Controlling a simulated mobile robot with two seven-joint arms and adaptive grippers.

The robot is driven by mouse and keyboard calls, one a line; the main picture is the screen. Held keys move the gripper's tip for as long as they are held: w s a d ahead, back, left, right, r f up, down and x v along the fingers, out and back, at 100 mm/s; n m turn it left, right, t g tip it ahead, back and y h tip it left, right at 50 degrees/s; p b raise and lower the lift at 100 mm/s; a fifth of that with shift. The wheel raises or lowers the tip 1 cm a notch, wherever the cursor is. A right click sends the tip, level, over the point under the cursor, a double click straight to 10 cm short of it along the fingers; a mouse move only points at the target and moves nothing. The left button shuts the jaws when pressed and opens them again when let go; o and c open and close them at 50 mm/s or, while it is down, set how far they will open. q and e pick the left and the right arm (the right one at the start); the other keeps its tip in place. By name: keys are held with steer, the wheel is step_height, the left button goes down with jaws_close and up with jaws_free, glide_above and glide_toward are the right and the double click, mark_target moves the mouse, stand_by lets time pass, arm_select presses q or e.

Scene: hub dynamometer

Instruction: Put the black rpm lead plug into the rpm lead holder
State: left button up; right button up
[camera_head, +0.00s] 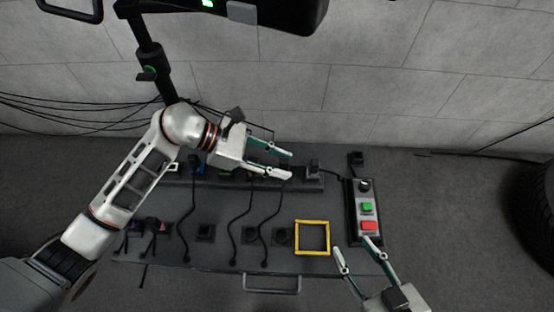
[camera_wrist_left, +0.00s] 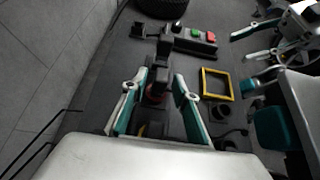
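My left gripper (camera_head: 290,163) is open over the rear rail, its fingers pointing right. A dark plug-like block (camera_head: 313,167) at the rail's right end lies just beyond the fingertips, with a thin lead running right from it. In the left wrist view a dark block (camera_wrist_left: 157,76) shows between and beyond the open fingers, and nothing appears gripped. I cannot read which plug is the rpm one. Several small black holders (camera_head: 281,236) stand on the panel's front half; I cannot tell which is the rpm lead holder. My right gripper (camera_head: 354,245) is open and empty at the front right.
A yellow square frame (camera_head: 298,238) lies right of the holders. A control box (camera_head: 352,226) with green and red buttons stands at the right. Several black leads (camera_head: 236,215) cross the panel. A handle (camera_head: 272,290) is at the front edge; a tire (camera_head: 540,195) stands far right.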

arm_select(q)
steer(key=c, duration=0.6)
jaws_close()
arm_select(e)
steer(key=shift+s+f, duration=0.1)
steer(key=shift+f, duration=0.1)
arm_select(q)
steer(key=shift+r, duration=0.2)
arm_select(e)
steer(key=shift+r, duration=0.1)
arm_select(q)
steer(key=shift+r+p, duration=0.4)
steer(key=shift+r, duration=0.2)
arm_select(e)
steer(key=shift+w+r, duration=0.3)
steer(key=shift+r, duration=0.3)
arm_select(q)
steer(key=shift+r+p, duration=0.65)
steer(key=shift+r, duration=0.7)
arm_select(e)
steer(key=r, duration=0.1)
steer(key=w+r, duration=0.1)
steer(key=r, duration=0.1)
steer(key=shift+w+t, duration=0.2)
steer(key=shift+t, duration=0.2)
steer(key=shift+f, duration=0.1)
